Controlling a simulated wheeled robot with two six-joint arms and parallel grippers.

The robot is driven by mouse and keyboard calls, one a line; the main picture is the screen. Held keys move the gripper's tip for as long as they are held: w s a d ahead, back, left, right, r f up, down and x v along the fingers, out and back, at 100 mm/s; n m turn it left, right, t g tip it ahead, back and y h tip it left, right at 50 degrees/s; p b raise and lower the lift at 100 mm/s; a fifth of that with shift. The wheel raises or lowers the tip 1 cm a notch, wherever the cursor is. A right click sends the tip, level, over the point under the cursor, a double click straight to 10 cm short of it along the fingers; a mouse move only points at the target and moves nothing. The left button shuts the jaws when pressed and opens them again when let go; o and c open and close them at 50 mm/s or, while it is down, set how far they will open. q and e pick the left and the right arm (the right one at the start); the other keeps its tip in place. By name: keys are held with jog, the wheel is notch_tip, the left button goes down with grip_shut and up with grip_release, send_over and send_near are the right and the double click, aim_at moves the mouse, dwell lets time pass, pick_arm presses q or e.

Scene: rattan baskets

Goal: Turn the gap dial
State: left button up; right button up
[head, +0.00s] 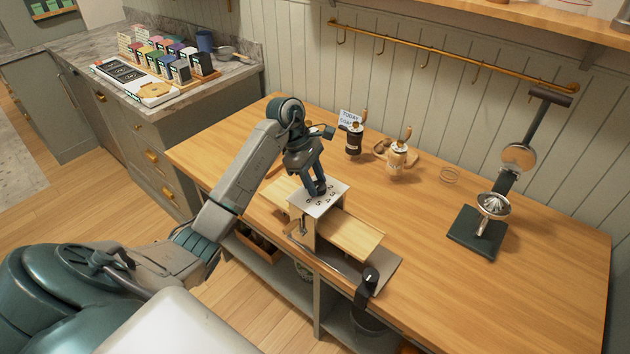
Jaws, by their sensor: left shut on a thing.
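The gap dial (319,188) is a small dark knob on a white plate (333,201) with black numbers around it. The plate tops a slicer-like stand (312,232) with a pale wooden board (349,235) running through it, on the wooden counter. My left gripper (318,184) comes down from above and is shut on the dial. Its fingers hide most of the knob, so its pointing direction cannot be read. My right gripper does not show.
Behind stand a dark grinder (355,138) with a small sign (350,118) and a pale grinder (398,158). A juicer press (480,232) stands at the right. The counter's right part is mostly clear.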

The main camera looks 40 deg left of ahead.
pick_arm(q)
jog(key=n+b, duration=0.1)
jog(key=n+t+b, duration=0.1)
jog(key=n+b, duration=0.1)
jog(key=shift+s+f+y, duration=0.15)
jog(key=shift+f+y, duration=0.05)
jog(key=shift+y, duration=0.1)
jog(key=shift+d+r+n+t+b, duration=0.1)
jog(key=shift+n+t+b, duration=0.4)
jog(key=shift+n+b, duration=0.6)
jog(key=shift+s+r+n+y+b, duration=0.1)
jog(key=shift+n+y+b, duration=0.3)
jog(key=shift+n, duration=0.6)
jog(key=shift+t, duration=0.3)
jog(key=o, duration=1)
jog(key=shift+r, duration=0.1)
